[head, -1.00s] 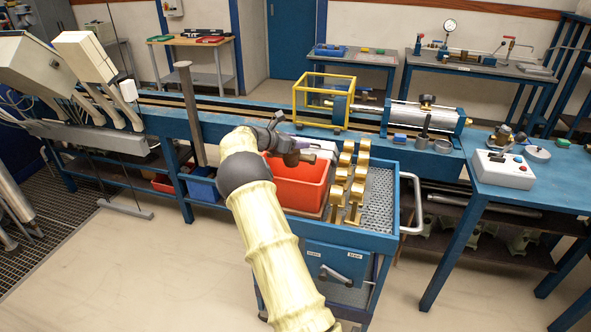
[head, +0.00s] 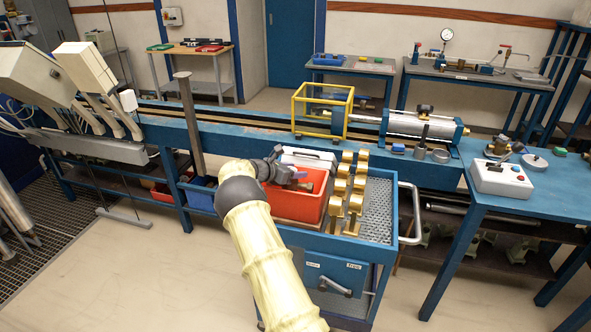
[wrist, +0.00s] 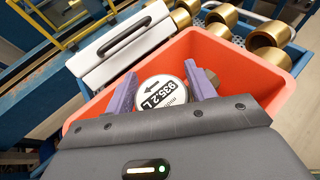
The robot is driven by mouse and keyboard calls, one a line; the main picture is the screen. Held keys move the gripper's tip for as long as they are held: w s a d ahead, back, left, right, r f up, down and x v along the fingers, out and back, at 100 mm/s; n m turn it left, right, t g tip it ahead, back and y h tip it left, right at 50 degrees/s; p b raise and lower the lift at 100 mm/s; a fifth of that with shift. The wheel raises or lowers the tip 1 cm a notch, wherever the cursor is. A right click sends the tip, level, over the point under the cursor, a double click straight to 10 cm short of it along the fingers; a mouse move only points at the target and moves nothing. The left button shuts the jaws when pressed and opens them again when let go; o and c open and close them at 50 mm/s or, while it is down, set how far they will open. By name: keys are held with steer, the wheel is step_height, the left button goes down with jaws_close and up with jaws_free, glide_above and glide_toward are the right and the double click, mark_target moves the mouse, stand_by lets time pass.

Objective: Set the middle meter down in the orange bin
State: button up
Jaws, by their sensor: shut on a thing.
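The orange bin (head: 312,208) sits on the blue cart, and its walls surround my gripper's fingers in the wrist view (wrist: 268,68). My gripper (head: 290,178) reaches over the bin, low near its opening. Its two purple fingers (wrist: 163,93) are shut on a round meter (wrist: 158,92) with a white face, an arrow and the reading "935.2 L". A brownish end (wrist: 212,77) shows beyond the right finger. In the head view the meter is small and mostly hidden by my gripper. Whether it touches the bin floor cannot be told.
Several brass pieces (head: 357,183) stand on the cart right of the bin. A white case with a black handle (wrist: 122,42) lies behind the bin. The blue bench (head: 235,133) with a yellow frame (head: 322,110) runs behind the cart.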

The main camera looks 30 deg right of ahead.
steer(key=shift+r, duration=0.2)
steer(key=shift+f, duration=0.3)
steer(key=shift+f, duration=0.35)
steer(key=o, duration=1.5)
steer(key=shift+s+f, duration=0.1)
steer(key=shift+f, duration=0.05)
steer(key=shift+r, duration=0.3)
steer(key=v, duration=0.4)
steer(key=b+v, duration=0.1)
steer(key=v, duration=0.3)
steer(key=b+v, duration=0.1)
steer(key=v, duration=0.3)
steer(key=shift+r, duration=0.3)
